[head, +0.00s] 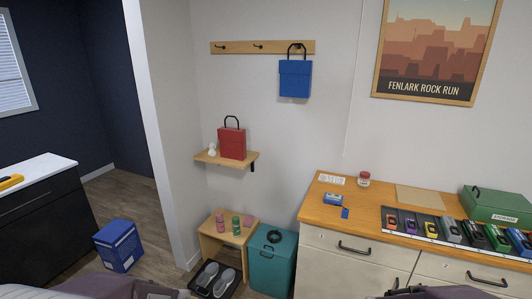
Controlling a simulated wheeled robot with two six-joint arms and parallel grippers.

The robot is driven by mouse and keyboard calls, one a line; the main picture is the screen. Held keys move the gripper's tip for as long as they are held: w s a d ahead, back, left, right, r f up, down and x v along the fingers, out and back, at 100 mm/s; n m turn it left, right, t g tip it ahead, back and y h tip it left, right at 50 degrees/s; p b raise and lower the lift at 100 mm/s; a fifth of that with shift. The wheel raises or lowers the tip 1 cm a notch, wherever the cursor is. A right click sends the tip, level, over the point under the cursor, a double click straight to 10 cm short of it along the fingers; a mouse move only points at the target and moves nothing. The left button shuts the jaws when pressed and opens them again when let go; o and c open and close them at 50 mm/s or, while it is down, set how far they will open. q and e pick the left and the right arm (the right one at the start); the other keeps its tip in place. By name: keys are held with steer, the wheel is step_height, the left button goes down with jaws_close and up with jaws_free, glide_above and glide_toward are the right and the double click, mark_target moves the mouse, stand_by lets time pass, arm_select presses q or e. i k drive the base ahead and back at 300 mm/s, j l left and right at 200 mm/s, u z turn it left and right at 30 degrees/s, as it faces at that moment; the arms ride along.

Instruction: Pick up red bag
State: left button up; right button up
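The red bag (232,143) stands upright on a small wooden wall shelf (245,161), left of the picture's middle. Its black loop handle (232,121) sticks up above it. Parts of my own arms show at the bottom edge, well below and apart from the bag. Neither gripper's fingers can be made out in the head view.
A small white figure (212,149) stands left of the bag. A blue bag (295,78) hangs from a hook rail (233,47) above right. Below are a wooden stool (208,240), a teal bin (265,272) and a shoe tray (231,290). A wooden-topped cabinet (318,213) stands right.

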mark_target(232, 141)
steer(key=i+l+u, duration=0.15)
steer(key=i+u, duration=0.3)
steer(key=i+l+u, duration=0.35)
steer(key=i+u, duration=0.15)
steer(key=i, duration=0.15)
steer(key=i+l+u, duration=0.45)
